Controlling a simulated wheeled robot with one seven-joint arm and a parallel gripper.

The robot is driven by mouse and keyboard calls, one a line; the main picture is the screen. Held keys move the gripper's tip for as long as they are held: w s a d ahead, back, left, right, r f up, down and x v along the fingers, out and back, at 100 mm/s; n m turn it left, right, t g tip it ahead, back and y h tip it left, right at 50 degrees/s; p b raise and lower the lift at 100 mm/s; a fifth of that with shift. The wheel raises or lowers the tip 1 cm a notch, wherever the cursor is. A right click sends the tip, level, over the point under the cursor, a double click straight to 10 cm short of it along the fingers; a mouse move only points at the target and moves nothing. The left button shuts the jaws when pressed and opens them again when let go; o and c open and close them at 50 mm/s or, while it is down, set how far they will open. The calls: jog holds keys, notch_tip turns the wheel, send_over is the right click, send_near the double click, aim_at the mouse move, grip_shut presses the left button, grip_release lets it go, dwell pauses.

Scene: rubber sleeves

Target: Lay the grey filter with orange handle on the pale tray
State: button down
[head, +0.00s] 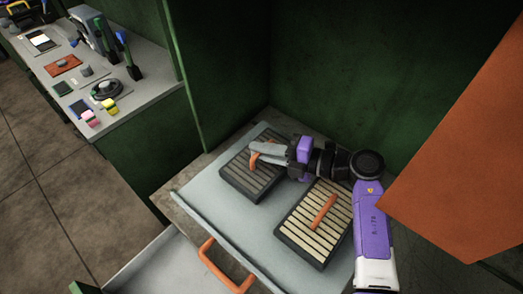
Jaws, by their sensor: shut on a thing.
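The grey filter (248,183), a dark-framed slatted panel with an orange handle, is at the left back of the pale tray (205,192). My gripper (254,154) reaches in from the right and is shut on that orange handle. The fingers and wrist cover part of the filter's far side. The filter looks flat over the tray; I cannot tell whether its whole underside touches. The pale tray has an orange pull handle (225,268) at its front edge.
A second filter with cream slats (313,228) and an orange handle lies on the tray's right side. Green walls (340,60) enclose the back. An orange panel (465,150) hangs at right. A grey counter (130,90) at upper left holds several small objects.

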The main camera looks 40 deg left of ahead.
jog(key=shift+f, duration=0.15)
jog(key=c, duration=1.5)
grip_release()
jog(key=shift+o, duration=0.2)
jog(key=shift+w+d, duration=0.1)
jog(key=b+v, duration=0.1)
jog(key=v, duration=1)
jog(key=shift+d, duration=0.4)
jog(key=shift+r, duration=0.2)
